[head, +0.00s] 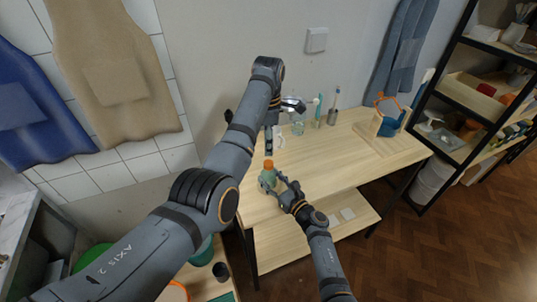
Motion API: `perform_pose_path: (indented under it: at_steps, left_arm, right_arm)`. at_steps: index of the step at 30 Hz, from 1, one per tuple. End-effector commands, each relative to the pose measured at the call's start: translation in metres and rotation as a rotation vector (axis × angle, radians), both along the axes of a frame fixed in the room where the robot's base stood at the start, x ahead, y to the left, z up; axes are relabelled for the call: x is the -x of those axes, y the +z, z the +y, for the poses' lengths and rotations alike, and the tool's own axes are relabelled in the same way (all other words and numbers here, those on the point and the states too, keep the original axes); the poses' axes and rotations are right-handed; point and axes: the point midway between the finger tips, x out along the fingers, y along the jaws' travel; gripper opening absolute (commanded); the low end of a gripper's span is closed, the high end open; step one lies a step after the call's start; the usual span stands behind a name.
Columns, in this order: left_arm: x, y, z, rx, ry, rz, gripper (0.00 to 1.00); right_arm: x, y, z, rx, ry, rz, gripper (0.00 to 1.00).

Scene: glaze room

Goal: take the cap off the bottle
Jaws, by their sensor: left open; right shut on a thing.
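A green bottle (266,181) with an orange cap (268,163) stands near the left front of the wooden table. The cap sits on top of the bottle. My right gripper (275,184) is shut on the bottle's body from the right, below the cap.
A clear jar (298,128) and holders with brushes (317,112) stand along the back of the table (345,158). A wooden stand (380,128) with a blue item is at the right. Shelves (465,110) stand farther right. The table's middle is clear.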

Motion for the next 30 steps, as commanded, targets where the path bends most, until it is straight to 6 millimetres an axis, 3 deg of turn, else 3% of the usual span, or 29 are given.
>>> perform_pose_path:
  at_steps: [30]
  left_arm:
    - [-0.0001,0.0,-0.0003,0.001,-3.108,0.0,0.5]
  right_arm:
    - [0.0002,-0.0006,-0.0001,0.001,0.0,0.001,0.0]
